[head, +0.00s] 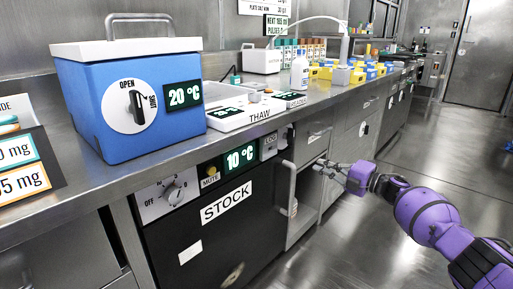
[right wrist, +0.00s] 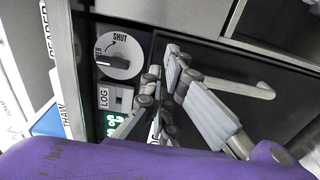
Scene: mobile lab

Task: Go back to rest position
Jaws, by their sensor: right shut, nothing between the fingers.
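My right gripper (head: 322,168) is at the end of the purple arm that comes in from the lower right in the head view. It is in the air in front of the cabinets, to the right of the black STOCK unit (head: 190,225). In the right wrist view, the gripper (right wrist: 166,82) is shut and holds nothing. A dark door with a grey handle (right wrist: 245,85) shows behind its fingers; I cannot tell if they touch it. My left gripper is out of view.
A steel bench (head: 180,150) runs along the left and carries a blue box (head: 85,110) with a lid, a white THAW tray (head: 245,115), and yellow and blue racks (head: 345,75) farther back. A vertical handle (head: 288,188) sticks out near the STOCK unit. Floor (head: 375,240) is clear at right.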

